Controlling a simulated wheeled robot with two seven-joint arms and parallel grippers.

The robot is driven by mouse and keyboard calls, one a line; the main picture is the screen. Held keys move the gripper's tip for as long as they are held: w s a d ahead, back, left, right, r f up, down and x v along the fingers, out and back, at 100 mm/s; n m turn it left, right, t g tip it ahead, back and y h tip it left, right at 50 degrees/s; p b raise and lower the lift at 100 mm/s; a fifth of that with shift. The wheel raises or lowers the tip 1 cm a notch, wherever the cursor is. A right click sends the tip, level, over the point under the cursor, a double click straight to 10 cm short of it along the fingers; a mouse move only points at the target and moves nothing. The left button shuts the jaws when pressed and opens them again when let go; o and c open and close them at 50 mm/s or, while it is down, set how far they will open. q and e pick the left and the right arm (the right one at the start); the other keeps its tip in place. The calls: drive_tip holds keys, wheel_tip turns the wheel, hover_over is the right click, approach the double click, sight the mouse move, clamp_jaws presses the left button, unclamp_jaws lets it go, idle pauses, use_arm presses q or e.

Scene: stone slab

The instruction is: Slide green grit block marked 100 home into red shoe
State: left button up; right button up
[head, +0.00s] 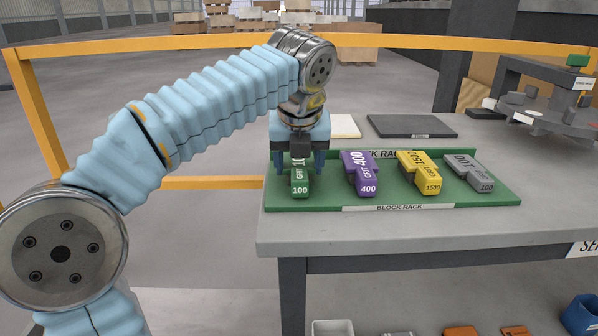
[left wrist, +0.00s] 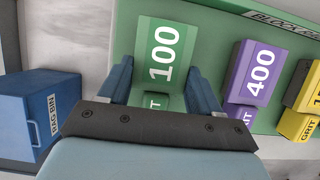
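The green grit block marked 100 (head: 300,187) sits at the left end of the green block rack (head: 405,201). Its marked face also shows in the left wrist view (left wrist: 163,50). My left gripper (head: 299,168) is directly over this block and points down. Its two blue fingers are apart, one on each side of the block, as the left wrist view (left wrist: 160,68) also shows. A gap shows at the left finger; whether the right finger touches cannot be told. I cannot make out the red shoe. My right gripper is not in view.
A dark slab (head: 411,126) lies behind. A grey machine (head: 548,105) stands at the far right. A blue rag bin (left wrist: 38,112) is below.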

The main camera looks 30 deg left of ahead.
use_arm(q)
drive_tip(key=c, duration=0.6)
drive_tip(key=shift+r, duration=0.15)
